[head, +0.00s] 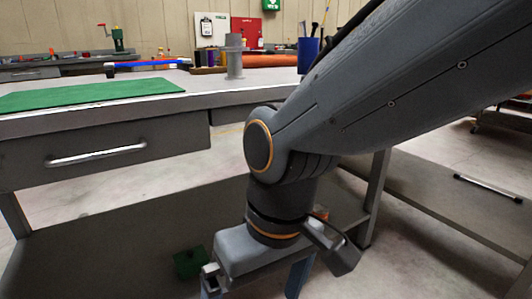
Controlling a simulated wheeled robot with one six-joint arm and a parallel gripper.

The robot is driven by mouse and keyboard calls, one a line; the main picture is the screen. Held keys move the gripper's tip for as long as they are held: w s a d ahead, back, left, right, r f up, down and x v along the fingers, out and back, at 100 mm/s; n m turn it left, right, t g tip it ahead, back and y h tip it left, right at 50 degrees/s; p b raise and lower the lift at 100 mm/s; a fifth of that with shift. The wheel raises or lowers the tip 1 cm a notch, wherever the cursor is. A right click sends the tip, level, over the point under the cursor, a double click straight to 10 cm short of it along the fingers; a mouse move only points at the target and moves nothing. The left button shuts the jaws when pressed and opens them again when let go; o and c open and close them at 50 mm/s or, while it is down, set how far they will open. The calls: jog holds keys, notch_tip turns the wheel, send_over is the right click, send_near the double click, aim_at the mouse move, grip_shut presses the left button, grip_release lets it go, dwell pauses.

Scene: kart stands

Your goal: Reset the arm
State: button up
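My arm reaches in from the upper right of the head view, and its dark grey wrist bends down in front of the workbench. My gripper (255,291) points down at the bottom edge of the picture. Its two bluish fingers stand wide apart, with nothing visible between them; their tips are cut off by the picture edge. It hangs in front of the bench's lower shelf (110,240), below the level of the benchtop (215,97).
A small green block (188,264) shows left of my gripper, low down. The bench has a drawer (100,154) and a green mat (88,94). A grey cylinder part (234,58), a blue cup (308,54) and an orange roll (268,61) stand farther back. Another bench (440,200) is at right.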

jog(key=shift+r, duration=0.1)
dwell(0.7)
jog(key=d+r+m+p, duration=0.2)
jog(key=d+r+p, duration=0.5)
jog(key=p, duration=0.5)
jog(key=d+r+m+h+p, duration=0.1)
jog(key=d+r+m+p, duration=0.1)
jog(key=d+r+p, duration=0.5)
jog(key=d+r+m+p, duration=0.2)
jog(key=d+r+p, duration=0.4)
jog(key=r+p, duration=0.8)
jog(key=p, duration=0.5)
jog(key=shift+d+r+m+h, duration=0.4)
jog(key=shift+c, duration=0.4)
